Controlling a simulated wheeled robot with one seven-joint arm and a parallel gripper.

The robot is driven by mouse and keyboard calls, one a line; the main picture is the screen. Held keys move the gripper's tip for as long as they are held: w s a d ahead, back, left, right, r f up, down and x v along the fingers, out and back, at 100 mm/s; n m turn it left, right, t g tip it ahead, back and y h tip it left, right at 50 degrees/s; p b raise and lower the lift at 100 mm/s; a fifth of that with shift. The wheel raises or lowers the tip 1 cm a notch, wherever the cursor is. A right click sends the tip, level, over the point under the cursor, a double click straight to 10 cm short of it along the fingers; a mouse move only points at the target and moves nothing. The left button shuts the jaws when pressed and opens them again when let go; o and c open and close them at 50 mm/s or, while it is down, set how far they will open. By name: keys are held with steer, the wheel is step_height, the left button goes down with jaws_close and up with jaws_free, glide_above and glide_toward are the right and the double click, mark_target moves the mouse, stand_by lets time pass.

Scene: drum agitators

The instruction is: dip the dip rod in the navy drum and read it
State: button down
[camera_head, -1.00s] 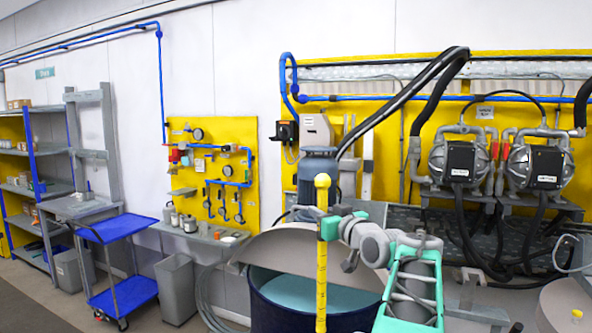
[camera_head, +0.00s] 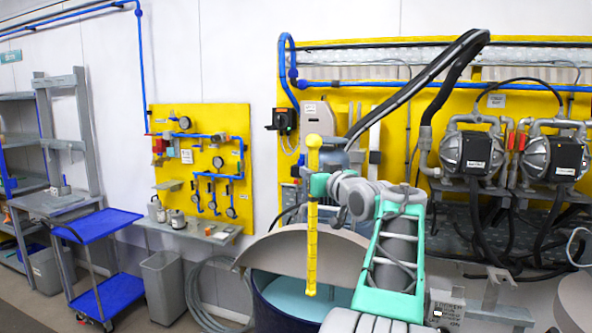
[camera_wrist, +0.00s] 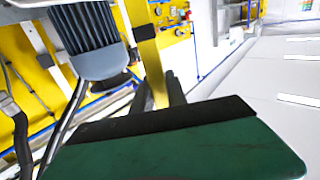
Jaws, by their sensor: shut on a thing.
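The yellow dip rod (camera_head: 311,245) hangs upright in my gripper (camera_head: 316,186), which is shut on it below its thick top. Dark marks run along the rod; I cannot read them. Its lower end is visible in front of the navy drum's (camera_head: 282,318) opening, against the teal liquid (camera_head: 292,290). I cannot tell whether it is over the opening or nearer to me. In the wrist view the rod (camera_wrist: 152,62) passes between the dark fingers of my gripper (camera_wrist: 158,88).
A grey half lid (camera_head: 300,248) covers the drum's far side, with a motor (camera_head: 333,158) behind it. Pumps (camera_head: 475,155) and hoses fill the yellow wall panel at right. A blue cart (camera_head: 103,260) and grey bin (camera_head: 163,285) stand at left.

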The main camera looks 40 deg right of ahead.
mark_target(313, 292)
steer(key=shift+f, duration=0.35)
step_height(313, 292, down, 30)
steer(key=b, duration=2.7)
steer(key=shift+s+f, duration=0.1)
steer(key=shift+f, duration=0.1)
steer(key=shift+f, duration=0.1)
steer(key=shift+s+f+b, duration=0.1)
steer(key=shift+f+b, duration=0.6)
steer(key=shift+b, duration=0.2)
steer(key=shift+f, duration=0.1)
steer(key=shift+f+b, duration=0.5)
steer(key=shift+b, duration=0.2)
steer(key=shift+a+f+b, duration=0.1)
steer(key=shift+f+b, duration=0.25)
steer(key=shift+b, duration=0.25)
